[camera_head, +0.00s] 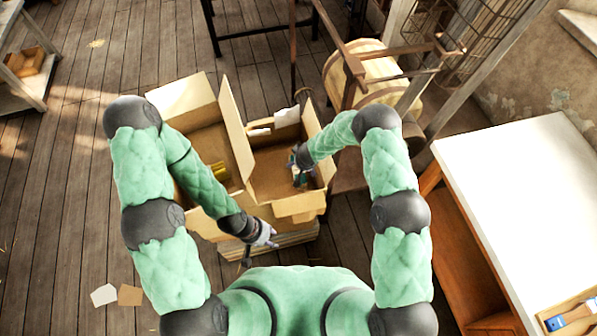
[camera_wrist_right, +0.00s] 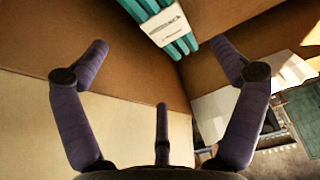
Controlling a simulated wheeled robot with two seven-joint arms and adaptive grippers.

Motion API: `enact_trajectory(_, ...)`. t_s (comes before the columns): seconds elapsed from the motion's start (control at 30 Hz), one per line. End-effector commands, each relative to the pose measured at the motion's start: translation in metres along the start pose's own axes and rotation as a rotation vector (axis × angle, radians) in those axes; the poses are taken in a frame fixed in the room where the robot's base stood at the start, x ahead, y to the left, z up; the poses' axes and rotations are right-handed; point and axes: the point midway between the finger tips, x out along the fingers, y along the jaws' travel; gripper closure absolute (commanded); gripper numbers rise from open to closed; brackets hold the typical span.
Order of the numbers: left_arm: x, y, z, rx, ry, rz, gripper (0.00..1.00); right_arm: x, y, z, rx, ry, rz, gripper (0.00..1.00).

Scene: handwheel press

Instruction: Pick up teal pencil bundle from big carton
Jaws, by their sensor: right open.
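The teal pencil bundle (camera_wrist_right: 165,25), wrapped in a white paper band, lies against brown cardboard at the top of the right wrist view. In the head view it cannot be told apart from the gripper. The big carton (camera_head: 235,135) is an open brown box with raised flaps. My right gripper (camera_head: 299,168) reaches down inside the right-hand carton space. In the right wrist view its dark fingers (camera_wrist_right: 165,70) are spread wide and empty, with the bundle beyond them, apart. My left gripper (camera_head: 262,250) hangs in front of the carton, empty, its fingers apart.
A yellow object (camera_head: 220,172) lies in the left-hand carton space. A white-topped table (camera_head: 520,185) with a blue brush (camera_head: 570,314) stands at right. Wooden floor (camera_head: 60,200) is free at left.

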Motion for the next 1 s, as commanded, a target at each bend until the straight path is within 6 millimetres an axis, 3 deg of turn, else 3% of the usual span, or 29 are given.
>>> enact_trajectory(0.1, 0.006, -0.002, 0.0, 0.0, 0.0, 0.0, 0.6, 0.02, 0.0, 0.002, 0.002, -0.002, 0.0, 0.05)
enact_trajectory(0.37, 0.009, -0.003, 0.0, 0.0, 0.0, 0.0, 0.6, 0.037, -0.001, 0.002, 0.001, -0.001, 0.0, 0.05)
enact_trajectory(0.7, 0.024, -0.008, -0.001, 0.0, 0.0, 0.0, 0.6, 0.079, -0.004, 0.011, 0.003, 0.0, 0.0, 0.05)
enact_trajectory(1.0, 0.025, -0.009, -0.001, 0.0, 0.0, 0.0, 0.6, 0.086, -0.004, 0.01, 0.002, 0.001, 0.0, 0.05)
